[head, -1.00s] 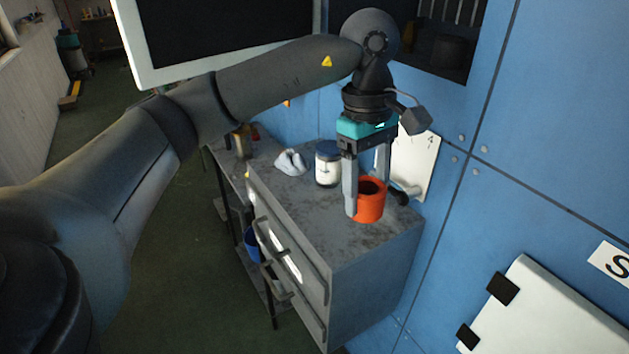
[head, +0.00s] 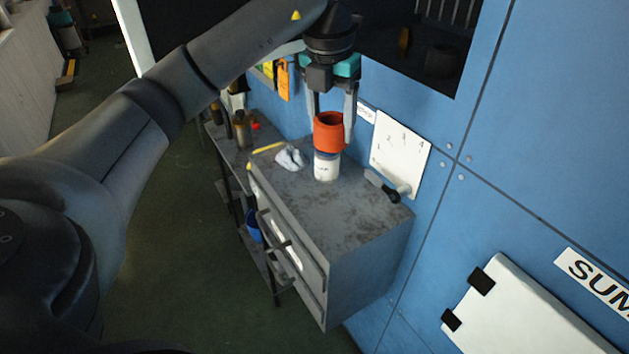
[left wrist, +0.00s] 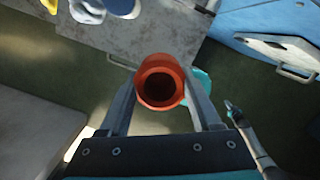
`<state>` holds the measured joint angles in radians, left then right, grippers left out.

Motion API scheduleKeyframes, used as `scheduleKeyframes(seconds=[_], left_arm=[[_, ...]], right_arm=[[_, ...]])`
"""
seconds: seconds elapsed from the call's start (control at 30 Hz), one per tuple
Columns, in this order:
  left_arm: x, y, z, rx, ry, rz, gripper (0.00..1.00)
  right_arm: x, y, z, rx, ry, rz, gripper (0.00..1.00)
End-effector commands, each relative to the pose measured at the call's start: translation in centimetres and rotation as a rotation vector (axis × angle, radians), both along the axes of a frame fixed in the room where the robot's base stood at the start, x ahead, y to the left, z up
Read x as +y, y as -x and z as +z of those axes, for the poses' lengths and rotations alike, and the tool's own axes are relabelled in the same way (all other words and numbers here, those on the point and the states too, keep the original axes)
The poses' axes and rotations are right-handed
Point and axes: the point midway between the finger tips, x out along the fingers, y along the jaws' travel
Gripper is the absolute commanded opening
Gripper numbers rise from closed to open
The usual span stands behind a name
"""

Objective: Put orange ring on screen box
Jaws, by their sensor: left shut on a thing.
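The orange ring (head: 330,132) is a short, thick-walled open tube. My left gripper (head: 334,128) points down and is shut on it, one finger on each side. The ring hangs above the grey cabinet top, in front of the upper part of a white jar (head: 326,170) in the head view. In the left wrist view the ring (left wrist: 160,82) sits between the fingers, apart from the jar. A dark panel with a white frame (head: 130,40) is cut off at the upper left of the head view; I cannot tell whether it is the screen box.
The worn grey cabinet top (head: 350,215) is clear towards the front. A crumpled white cloth (head: 290,157) lies left of the jar. A dark-handled tool (head: 383,187) lies by the numbered white sheet (head: 400,150). Bottles (head: 242,130) stand further back.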

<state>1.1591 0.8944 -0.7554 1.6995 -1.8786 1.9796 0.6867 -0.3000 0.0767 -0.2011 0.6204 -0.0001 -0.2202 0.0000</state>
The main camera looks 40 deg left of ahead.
Motion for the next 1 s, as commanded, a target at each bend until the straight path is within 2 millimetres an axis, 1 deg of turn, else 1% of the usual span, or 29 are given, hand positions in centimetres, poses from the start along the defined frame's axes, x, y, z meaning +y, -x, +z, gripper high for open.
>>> scheduleKeyframes(seconds=[0.07, 0.17, 0.27, 0.5, 0.63, 0.73, 0.93, 1.0], left_arm=[[0.2, 0.0, -0.1, 0.002, 0.000, 0.036, 0.07], [0.3, 0.0, -1.4, 0.006, -0.001, 0.054, 0.07], [0.3, 0.1, -3.7, 0.008, -0.001, 0.054, 0.07], [0.2, 0.1, -10.2, 0.007, 0.000, 0.051, 0.07], [0.2, 0.1, -13.2, 0.006, 0.001, 0.050, 0.07], [0.2, 0.0, -14.7, 0.003, 0.000, 0.049, 0.07], [0.2, 0.0, -16.3, 0.002, 0.000, 0.049, 0.07], [0.2, 0.1, -17.5, 0.005, 0.001, 0.050, 0.07]], right_arm=[[-0.2, 0.0, 0.2, 0.000, 0.002, 0.001, 0.00], [-0.3, 0.0, 0.2, -0.001, 0.003, 0.002, 0.00], [-0.3, 0.0, 0.2, -0.001, 0.004, 0.002, 0.00], [-0.3, 0.0, 0.5, -0.001, 0.004, 0.002, 0.00], [-0.3, 0.0, 0.7, -0.001, 0.004, 0.001, 0.00], [-0.3, 0.0, 0.8, -0.001, 0.004, 0.001, 0.00], [-0.3, 0.0, 0.8, -0.001, 0.004, 0.000, 0.00], [-0.3, 0.0, 0.9, -0.001, 0.004, 0.000, 0.00]])
